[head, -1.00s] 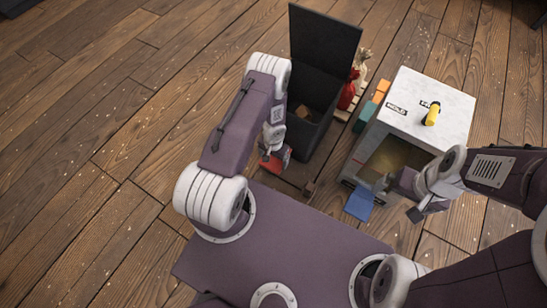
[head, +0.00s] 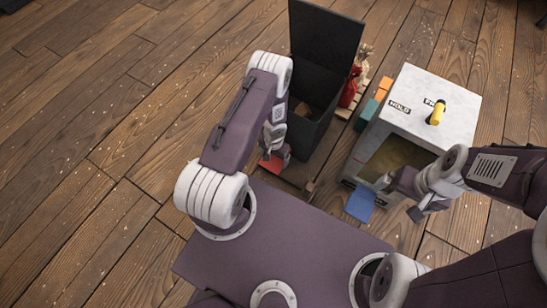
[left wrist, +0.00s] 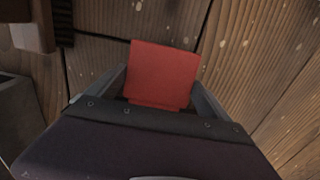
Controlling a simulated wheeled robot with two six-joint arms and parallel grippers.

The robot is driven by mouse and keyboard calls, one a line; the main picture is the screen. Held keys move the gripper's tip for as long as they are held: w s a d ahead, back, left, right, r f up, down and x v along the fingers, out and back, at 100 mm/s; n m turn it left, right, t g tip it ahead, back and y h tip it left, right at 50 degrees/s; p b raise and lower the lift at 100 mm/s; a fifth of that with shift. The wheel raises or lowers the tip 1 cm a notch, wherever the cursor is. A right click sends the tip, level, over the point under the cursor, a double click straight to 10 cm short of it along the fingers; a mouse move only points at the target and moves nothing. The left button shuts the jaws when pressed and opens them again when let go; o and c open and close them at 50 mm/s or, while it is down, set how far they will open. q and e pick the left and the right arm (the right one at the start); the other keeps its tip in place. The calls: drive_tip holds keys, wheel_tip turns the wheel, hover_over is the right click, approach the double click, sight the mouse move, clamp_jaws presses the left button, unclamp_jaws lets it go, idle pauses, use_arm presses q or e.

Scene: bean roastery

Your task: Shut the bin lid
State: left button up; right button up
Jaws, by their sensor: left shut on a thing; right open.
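The dark bin (head: 318,122) stands at the upper middle of the head view. Its lid (head: 326,38) is open and stands upright at the far side. A brown thing (head: 303,109) lies inside the bin. My left gripper (head: 274,158) is low at the bin's near left side, shut on a flat red piece (head: 270,166). The red piece also shows between the fingers in the left wrist view (left wrist: 162,75). I cannot tell whether it is fixed to the bin.
The white cabinet (head: 455,105) right of the bin has a yellow lever (head: 436,113) on top and a "HOLD" label. A blue flap (head: 360,206) juts from its front. Red sacks (head: 349,92) and coloured blocks (head: 369,109) stand between bin and cabinet. Floor at left is clear.

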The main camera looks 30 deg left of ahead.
use_arm(q)
drive_tip(key=shift+w+r, duration=0.15)
drive_tip(key=shift+w, duration=0.45)
drive_tip(key=o, duration=1.8)
drive_tip(key=shift+s, duration=0.1)
wheel_tip(320, 180, up, 9)
drive_tip(key=p, duration=0.9)
